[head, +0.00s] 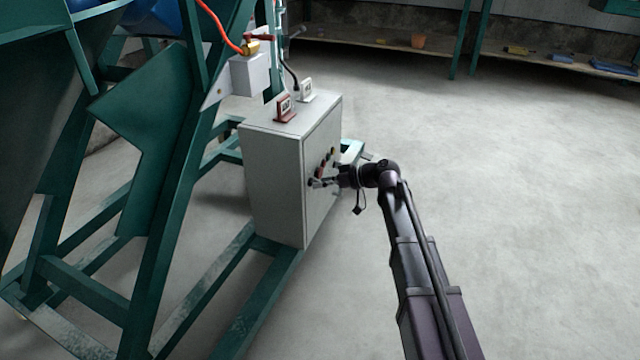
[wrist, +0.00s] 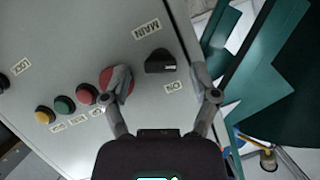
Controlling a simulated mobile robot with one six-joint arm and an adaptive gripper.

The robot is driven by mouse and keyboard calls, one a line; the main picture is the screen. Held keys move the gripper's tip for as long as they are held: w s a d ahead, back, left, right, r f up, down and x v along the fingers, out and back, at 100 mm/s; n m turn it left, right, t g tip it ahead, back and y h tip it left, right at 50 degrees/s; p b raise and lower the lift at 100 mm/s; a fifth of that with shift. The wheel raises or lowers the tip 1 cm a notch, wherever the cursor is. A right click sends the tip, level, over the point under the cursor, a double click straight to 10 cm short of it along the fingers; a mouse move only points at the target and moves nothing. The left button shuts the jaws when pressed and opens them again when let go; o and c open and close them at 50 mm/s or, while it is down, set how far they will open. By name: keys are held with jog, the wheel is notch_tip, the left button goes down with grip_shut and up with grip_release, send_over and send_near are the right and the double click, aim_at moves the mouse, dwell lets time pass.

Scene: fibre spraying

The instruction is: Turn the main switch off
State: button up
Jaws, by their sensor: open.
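The main switch (wrist: 160,62) is a black rotary knob on the grey control box (head: 273,180), with a MAIN label above it and an ON label below it in the wrist view. Which way its handle points is hard to tell. My gripper (wrist: 163,82) is open, with one finger on each side of the knob in the wrist view. Neither finger visibly touches the knob. In the head view my gripper (head: 318,183) is at the front face of the box, and the knob there is hidden or too small to make out.
A large red button (wrist: 108,80) is partly covered by my left finger. Smaller red, green (wrist: 64,105) and yellow buttons line the panel. Green frame beams (head: 180,190) stand left of and under the box. The floor to the right is clear.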

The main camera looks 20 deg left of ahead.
jog(key=shift+c, duration=0.2)
grip_shut()
jog(key=shift+s+r+n+t, duration=0.1)
jog(key=shift+s+n+t, duration=0.05)
jog(key=shift+n+t, duration=1.15)
